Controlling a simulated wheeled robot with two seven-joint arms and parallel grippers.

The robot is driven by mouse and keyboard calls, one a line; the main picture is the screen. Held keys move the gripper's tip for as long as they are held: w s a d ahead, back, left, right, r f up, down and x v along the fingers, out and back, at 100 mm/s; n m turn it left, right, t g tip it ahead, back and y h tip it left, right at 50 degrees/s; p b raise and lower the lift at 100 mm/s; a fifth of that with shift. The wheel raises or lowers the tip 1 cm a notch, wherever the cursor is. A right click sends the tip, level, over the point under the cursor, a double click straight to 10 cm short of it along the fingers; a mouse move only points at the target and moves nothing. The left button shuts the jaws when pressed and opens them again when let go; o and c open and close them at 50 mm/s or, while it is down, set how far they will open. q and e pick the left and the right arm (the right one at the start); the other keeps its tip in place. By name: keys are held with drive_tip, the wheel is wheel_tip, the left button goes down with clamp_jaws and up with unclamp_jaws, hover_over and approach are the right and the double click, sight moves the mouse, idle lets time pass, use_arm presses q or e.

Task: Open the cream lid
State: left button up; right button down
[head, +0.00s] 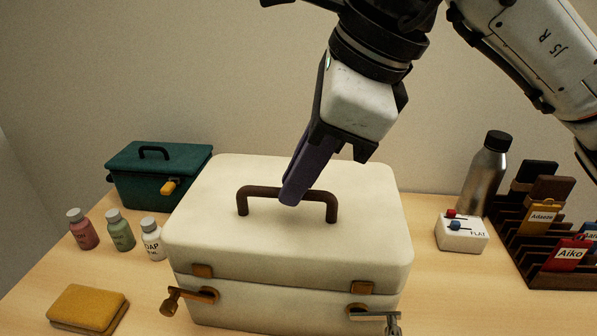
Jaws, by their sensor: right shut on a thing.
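A cream case stands on the wooden table with its cream lid (350,245) lying down flat on it. A dark brown handle (243,194) arches over the top of the lid. My right gripper (288,198) reaches down from above and is shut on the handle's top bar. Its fingers hide part of that bar. Two brass latches hang at the front of the case, the left latch (188,297) and the right latch (375,312), both swung outward from the lid plates. My left gripper is not in view.
A dark green box (150,165) with a yellow tag stands at the back left. A metal flask (485,175), a white switch box (461,233) and a dark card rack (530,255) stand right.

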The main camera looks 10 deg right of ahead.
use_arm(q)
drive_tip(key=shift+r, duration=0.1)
use_arm(e)
drive_tip(key=shift+r, duration=0.1)
